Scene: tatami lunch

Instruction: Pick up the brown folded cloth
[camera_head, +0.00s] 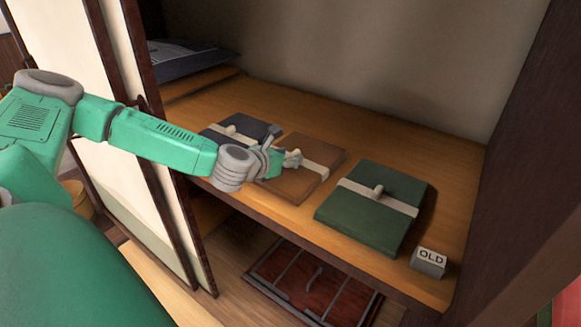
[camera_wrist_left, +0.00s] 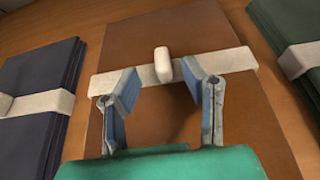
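The brown folded cloth (camera_head: 291,188) lies flat on the wooden shelf, between a dark blue one and a green one. A pale band with a raised knob crosses it. In the left wrist view the brown cloth (camera_wrist_left: 150,50) fills the middle, with its knob (camera_wrist_left: 162,63) just beyond the fingertips. My left gripper (camera_head: 277,160) is over the cloth. Its two fingers (camera_wrist_left: 160,90) are spread apart with nothing between them, one on each side of the knob's line. Whether the fingertips touch the band cannot be told. My right gripper is not in view.
The dark blue folded cloth (camera_head: 246,129) is left of the brown one, the green folded cloth (camera_head: 366,225) right. A small block marked OLD (camera_head: 429,261) stands near the shelf's front edge.

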